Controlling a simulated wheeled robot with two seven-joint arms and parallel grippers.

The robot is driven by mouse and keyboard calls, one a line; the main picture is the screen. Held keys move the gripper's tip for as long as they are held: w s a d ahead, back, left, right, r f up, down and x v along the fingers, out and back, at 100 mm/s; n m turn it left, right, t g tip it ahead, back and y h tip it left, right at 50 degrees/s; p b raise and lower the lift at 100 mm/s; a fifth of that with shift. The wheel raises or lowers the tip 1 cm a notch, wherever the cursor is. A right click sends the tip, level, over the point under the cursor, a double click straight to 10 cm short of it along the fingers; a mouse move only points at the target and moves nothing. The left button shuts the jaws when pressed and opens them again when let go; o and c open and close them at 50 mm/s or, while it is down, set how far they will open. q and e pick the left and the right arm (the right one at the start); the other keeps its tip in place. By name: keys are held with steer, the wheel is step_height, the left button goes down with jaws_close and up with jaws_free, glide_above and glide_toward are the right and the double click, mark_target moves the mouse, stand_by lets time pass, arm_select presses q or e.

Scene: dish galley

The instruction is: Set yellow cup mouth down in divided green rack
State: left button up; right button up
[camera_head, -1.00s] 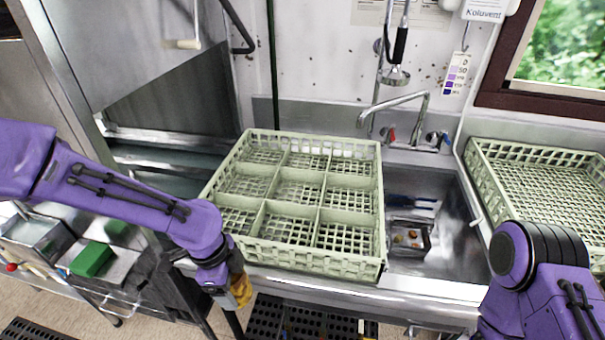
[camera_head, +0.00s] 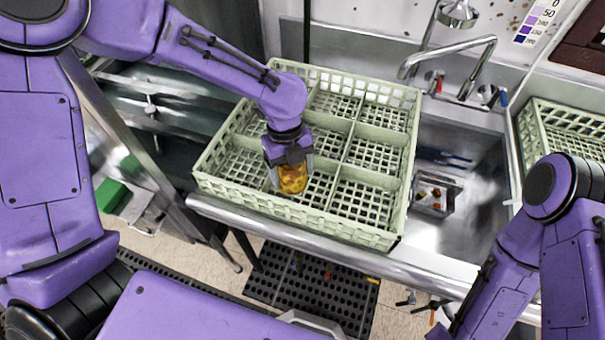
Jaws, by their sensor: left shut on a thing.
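The divided green rack (camera_head: 389,237) is a pale green open crate with a grid of square compartments, standing over the left part of the sink. My left gripper (camera_head: 289,166) reaches in over the rack from the upper left and points down. It is shut on the yellow cup (camera_head: 293,180), which shows only in part below the fingers. The cup is at the front middle compartment. I cannot tell whether it touches the rack floor, and its mouth is hidden. My right arm comes in at the lower right; its gripper is not clearly visible.
A steel tap (camera_head: 447,52) stands behind the sink (camera_head: 474,195), right of the rack. A small container (camera_head: 435,193) lies in the basin. A second green rack (camera_head: 570,130) stands at the right. The other compartments look empty.

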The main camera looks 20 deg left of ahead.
mark_target(301, 181)
arm_select(q)
steer(key=f, duration=0.2)
steer(key=w+d+f+p, duration=0.1)
steer(key=f, duration=0.1)
steer(key=f+p, duration=0.1)
steer(key=f, duration=0.1)
steer(key=shift+w+d, duration=0.4)
steer(key=shift+w+f, duration=0.1)
steer(key=shift+f, duration=0.1)
steer(key=shift+a, duration=0.1)
steer(key=shift+f, duration=0.1)
steer(key=o, duration=1.1)
steer(key=shift+c, duration=0.2)
steer(key=r+b, duration=0.1)
steer(key=r, duration=0.7)
steer(key=w+a+r+b, duration=0.1)
steer(key=r, duration=0.3)
steer(key=shift+w+r+b, duration=0.1)
steer(key=shift+r+b, duration=0.05)
steer(key=shift+b, duration=0.15)
